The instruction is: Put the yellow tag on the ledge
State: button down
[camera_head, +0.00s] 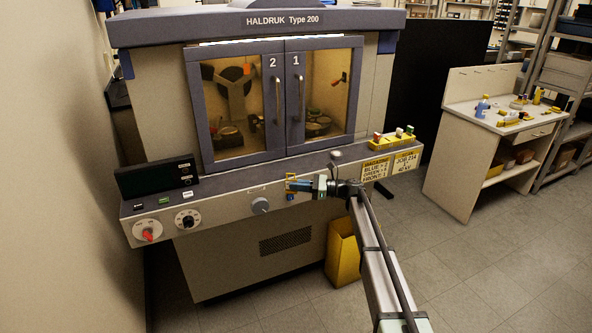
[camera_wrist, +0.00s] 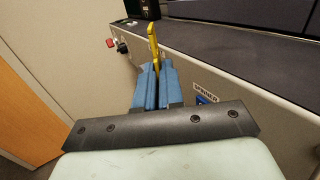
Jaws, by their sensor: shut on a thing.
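My gripper (camera_head: 298,185) is in front of the machine's front panel, at about the height of the ledge. Its blue fingers are shut on the yellow tag (camera_wrist: 153,42), which stands up between the fingertips (camera_wrist: 153,75) in the wrist view. The tag also shows as a small yellow piece (camera_head: 289,179) at the finger ends in the head view. The ledge (camera_head: 235,180) is the grey shelf along the machine below its doors. It runs to the right of the tag in the wrist view (camera_wrist: 235,62). I cannot tell whether the tag touches it.
A black display (camera_head: 157,176) stands on the ledge's left end. A yellow tray (camera_head: 393,142) with small coloured pieces sits at its right end. The ledge's middle is clear.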

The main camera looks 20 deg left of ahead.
jog(key=s+a+r+g, duration=0.1)
jog(key=s+a+r, duration=0.5)
jog(key=a+r, duration=0.3)
notch_tip(320, 180, up, 4)
jog(key=m+t, duration=0.8)
jog(key=t, duration=0.5)
send_over(275, 175)
jog(key=shift+n, duration=0.3)
jog(key=shift+f, duration=4.85)
jog(key=shift+f+g, duration=0.25)
jog(key=shift+g, duration=0.05)
jog(key=c, duration=1.3)
grip_release()
jog(key=shift+o, duration=0.2)
jog(key=shift+r, duration=0.1)
